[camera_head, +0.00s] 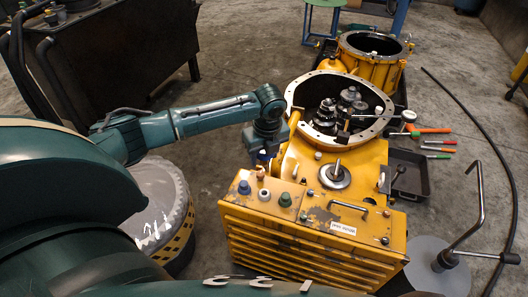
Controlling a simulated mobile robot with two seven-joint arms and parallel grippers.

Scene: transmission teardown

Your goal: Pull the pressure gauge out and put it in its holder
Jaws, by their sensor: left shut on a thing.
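My left gripper (262,157) points down at the left edge of the yellow transmission housing (330,240), just beyond the small fittings on its top. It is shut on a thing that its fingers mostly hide. I cannot make out the pressure gauge for certain, nor its holder. A brownish knob (260,172) shows just below the fingers. A blue fitting (244,187), a white-topped fitting (264,194) and a green fitting (285,199) stand close by on the housing. My right gripper is out of view.
The round opening (340,75) of the housing holds dark gears. A second yellow casing (372,62) stands behind. A dark tray (408,172) and colored-handled tools (438,150) lie at the right. A drum (160,205) stands at left. A bent metal bar (480,205) rises at right.

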